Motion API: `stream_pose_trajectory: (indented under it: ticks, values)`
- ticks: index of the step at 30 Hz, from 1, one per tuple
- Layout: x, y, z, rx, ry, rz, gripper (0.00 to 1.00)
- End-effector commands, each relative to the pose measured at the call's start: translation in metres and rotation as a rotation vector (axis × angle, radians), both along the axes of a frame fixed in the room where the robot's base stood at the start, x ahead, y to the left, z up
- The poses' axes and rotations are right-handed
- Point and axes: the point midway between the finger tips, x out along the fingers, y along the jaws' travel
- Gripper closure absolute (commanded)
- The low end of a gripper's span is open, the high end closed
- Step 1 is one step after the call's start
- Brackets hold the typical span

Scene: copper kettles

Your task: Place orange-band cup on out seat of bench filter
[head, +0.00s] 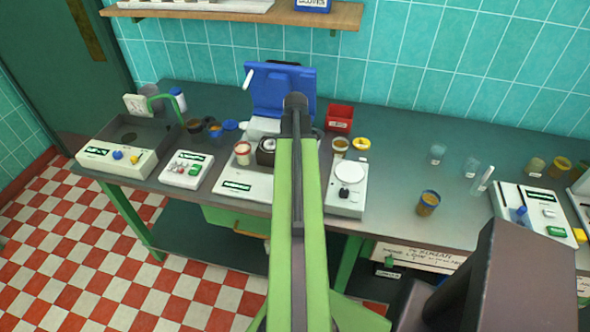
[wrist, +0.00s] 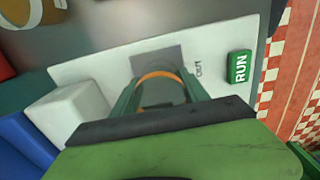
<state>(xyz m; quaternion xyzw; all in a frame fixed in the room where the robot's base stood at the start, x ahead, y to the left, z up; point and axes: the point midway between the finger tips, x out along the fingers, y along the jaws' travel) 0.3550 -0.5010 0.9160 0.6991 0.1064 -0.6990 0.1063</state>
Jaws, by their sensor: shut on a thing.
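In the wrist view my gripper (wrist: 160,86) is shut on the orange-band cup (wrist: 158,77), a greyish cup with an orange ring at its rim. The cup is over the white bench filter (wrist: 105,68), overlapping a grey square, the out seat (wrist: 168,54), with "OUT" printed beside it. I cannot tell whether the cup touches the seat. A green RUN button (wrist: 240,67) is on the filter's right side. In the head view my arm hides the gripper, the cup and the out seat; part of the white filter housing (head: 236,185) shows left of it.
A white block (wrist: 70,112) and a blue part (wrist: 22,148) are close to my gripper. In the head view a blue-lidded unit (head: 270,88), a red bin (head: 340,118), cups (head: 361,145) and a white scale (head: 347,200) surround the arm.

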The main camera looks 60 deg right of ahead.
Motion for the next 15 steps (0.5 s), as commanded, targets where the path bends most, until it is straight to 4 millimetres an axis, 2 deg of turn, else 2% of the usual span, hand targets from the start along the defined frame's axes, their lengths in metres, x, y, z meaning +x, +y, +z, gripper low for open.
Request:
stream_pose_trajectory:
  ticks: [9, 10, 15]
  values:
    - [0.0002, 0.0002, -0.0034, 0.0, 0.0, 0.001, 0.87]
    - [0.0002, 0.0002, -0.0031, 0.0, 0.0, 0.001, 0.46]
    - [0.0003, 0.0003, -0.0018, 0.0, 0.0, 0.001, 0.26]
